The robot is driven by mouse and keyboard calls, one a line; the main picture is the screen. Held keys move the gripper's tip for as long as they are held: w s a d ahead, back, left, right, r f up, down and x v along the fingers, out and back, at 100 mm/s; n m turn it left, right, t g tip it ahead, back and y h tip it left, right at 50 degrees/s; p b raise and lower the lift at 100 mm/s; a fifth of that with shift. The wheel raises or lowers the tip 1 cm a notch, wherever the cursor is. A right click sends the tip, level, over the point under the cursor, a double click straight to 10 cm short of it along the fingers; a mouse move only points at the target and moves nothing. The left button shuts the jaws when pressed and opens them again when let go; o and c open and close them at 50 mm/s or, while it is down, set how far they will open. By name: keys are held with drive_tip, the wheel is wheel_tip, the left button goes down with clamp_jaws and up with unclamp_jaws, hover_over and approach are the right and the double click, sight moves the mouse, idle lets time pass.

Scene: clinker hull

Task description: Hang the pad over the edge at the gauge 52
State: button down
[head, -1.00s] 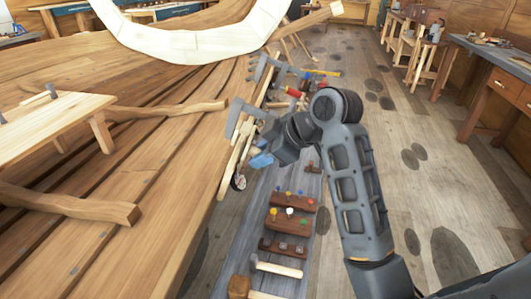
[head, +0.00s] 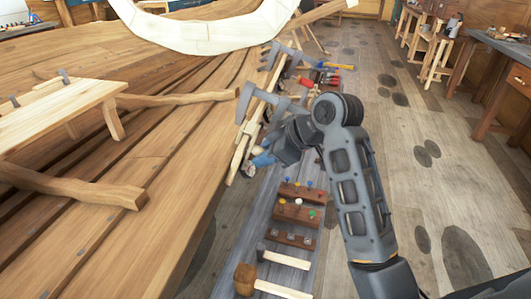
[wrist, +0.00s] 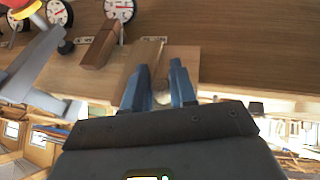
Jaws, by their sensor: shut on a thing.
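My gripper (head: 262,157) is at the hull's upper edge (head: 232,160), right of it in the head view. In the wrist view its two blue fingers (wrist: 158,84) are closed around a pale tan piece, which I take to be the pad (wrist: 160,75). The pad lies against the wooden plank in that view; whether it rests over the edge is unclear. Round white gauges (wrist: 119,8) (wrist: 57,12) show at the upper left of the wrist view, with small label plates below them. I cannot read 52 on any plate.
A brown block (wrist: 100,45) sits left of the pad. Grey clamps (head: 247,100) grip the hull edge beyond my gripper. The floor at right is open (head: 410,190).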

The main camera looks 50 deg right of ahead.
drive_tip(key=shift+f, duration=0.25)
idle(0.3)
drive_tip(key=c, duration=0.8)
unclamp_jaws()
drive_tip(key=shift+w, duration=0.1)
drive_tip(key=v, duration=0.7)
drive_tip(key=shift+s+r, duration=0.3)
drive_tip(key=shift+s, duration=0.1)
